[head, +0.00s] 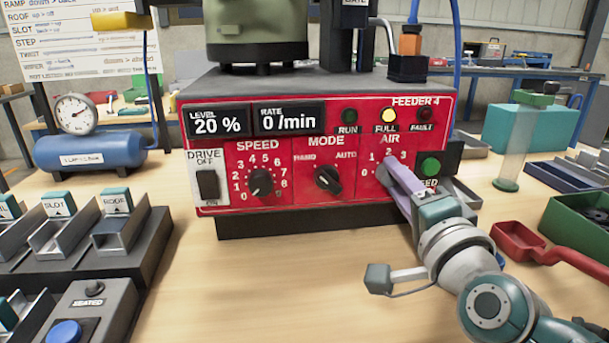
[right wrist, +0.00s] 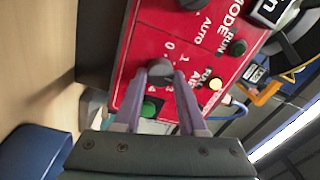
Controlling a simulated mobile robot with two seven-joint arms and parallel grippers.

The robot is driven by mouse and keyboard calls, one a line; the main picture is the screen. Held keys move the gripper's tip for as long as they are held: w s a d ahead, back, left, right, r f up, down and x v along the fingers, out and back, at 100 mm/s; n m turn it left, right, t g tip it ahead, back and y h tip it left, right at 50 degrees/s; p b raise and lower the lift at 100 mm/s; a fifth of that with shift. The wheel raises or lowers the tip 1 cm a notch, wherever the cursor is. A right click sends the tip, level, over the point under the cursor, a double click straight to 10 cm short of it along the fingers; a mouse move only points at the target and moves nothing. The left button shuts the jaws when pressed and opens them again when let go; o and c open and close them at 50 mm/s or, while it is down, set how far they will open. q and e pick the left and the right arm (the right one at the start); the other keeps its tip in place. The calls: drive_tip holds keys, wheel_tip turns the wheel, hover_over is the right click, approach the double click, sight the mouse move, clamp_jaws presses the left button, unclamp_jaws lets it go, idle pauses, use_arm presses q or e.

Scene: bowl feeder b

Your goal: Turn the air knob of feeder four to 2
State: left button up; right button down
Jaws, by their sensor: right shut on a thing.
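The red control panel of feeder 4 (head: 305,190) faces me in the head view. The knob's pointer direction cannot be made out. My left gripper is not in view.
The SPEED knob (head: 261,183) and MODE knob (head: 328,179) are left of AIR. A green button (head: 430,166) is close to the right of my fingers. The FULL lamp (head: 387,116) is lit.

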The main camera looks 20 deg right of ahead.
idle(0.4)
drive_tip(key=shift+c, duration=2.4)
unclamp_jaws()
drive_tip(key=p+v, duration=0.1)
drive_tip(key=v, duration=0.9)
drive_tip(key=shift+r, duration=0.1)
